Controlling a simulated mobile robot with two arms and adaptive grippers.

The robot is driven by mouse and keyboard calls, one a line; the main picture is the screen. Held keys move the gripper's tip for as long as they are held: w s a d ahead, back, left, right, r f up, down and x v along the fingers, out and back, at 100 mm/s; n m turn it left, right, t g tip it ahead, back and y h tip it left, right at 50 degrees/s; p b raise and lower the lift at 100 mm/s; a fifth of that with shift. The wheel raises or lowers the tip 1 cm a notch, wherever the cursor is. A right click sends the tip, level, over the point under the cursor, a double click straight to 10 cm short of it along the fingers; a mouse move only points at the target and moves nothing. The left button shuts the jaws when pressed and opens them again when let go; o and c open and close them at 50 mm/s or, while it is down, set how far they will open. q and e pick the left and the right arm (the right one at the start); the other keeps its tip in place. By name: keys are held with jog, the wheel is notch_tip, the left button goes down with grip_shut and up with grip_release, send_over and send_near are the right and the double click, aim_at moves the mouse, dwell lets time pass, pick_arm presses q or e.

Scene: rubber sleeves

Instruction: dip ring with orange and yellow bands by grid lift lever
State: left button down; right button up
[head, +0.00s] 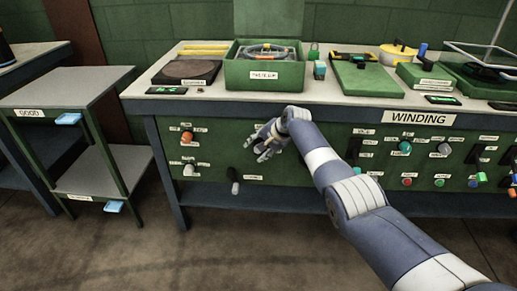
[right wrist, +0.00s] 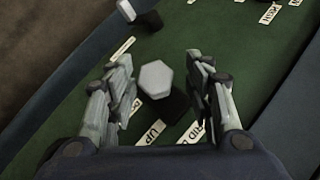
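The green tank (head: 291,74) stands on the bench top with a grey ring-like shape (head: 264,50) in its opening; its band colours are too small to tell. My right gripper (head: 258,147) is in front of the green panel below the tank. In the right wrist view the right gripper (right wrist: 160,68) is open, its fingers on either side of a pale hexagonal lever knob (right wrist: 156,79). Labels by it read "UP" and, partly hidden, "GRID". No finger visibly touches the knob. In the head view the gripper hides this lever. My left gripper is out of view.
Another lever (head: 235,186) sits lower left on the panel and shows in the wrist view (right wrist: 128,12). A two-tier shelf (head: 66,88) stands at left.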

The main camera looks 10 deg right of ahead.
jog(key=shift+s, duration=0.1)
jog(key=v, duration=1.2)
dwell(0.4)
jog(key=shift+f, duration=0.1)
